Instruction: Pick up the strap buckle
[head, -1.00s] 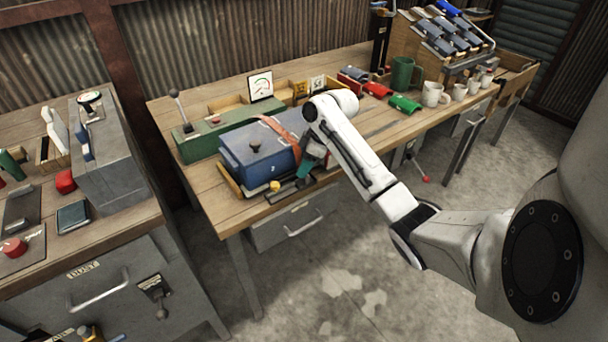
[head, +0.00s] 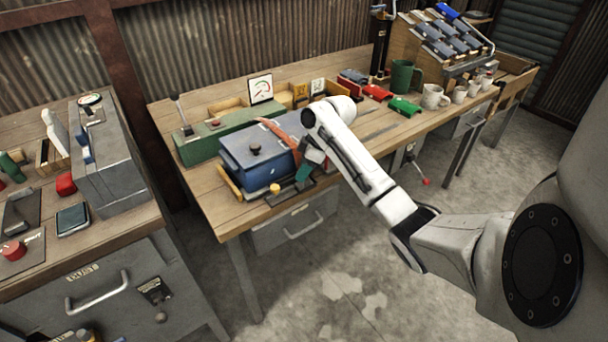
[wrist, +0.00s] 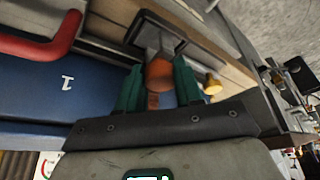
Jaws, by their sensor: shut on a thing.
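The orange strap (head: 283,134) runs over the right part of a blue lidded box (head: 262,173) on the long workbench. Its upper stretch bows away from the lid. My gripper (head: 308,165) is at the box's right front corner, under my white wrist. In the wrist view my gripper (wrist: 157,88) has its two green fingers on either side of the strap buckle (wrist: 159,74), which shows orange-brown, and it is shut on it. A dark metal bracket (wrist: 160,38) shows just beyond the buckle. Whether the buckle touches the bracket I cannot tell.
A yellow knob (head: 274,187) stands at the box's front edge. A green case (head: 209,141) with a lever is behind the box. Mugs (head: 433,96) and red and green pieces stand to the right. A grey cabinet bench (head: 120,185) is at left.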

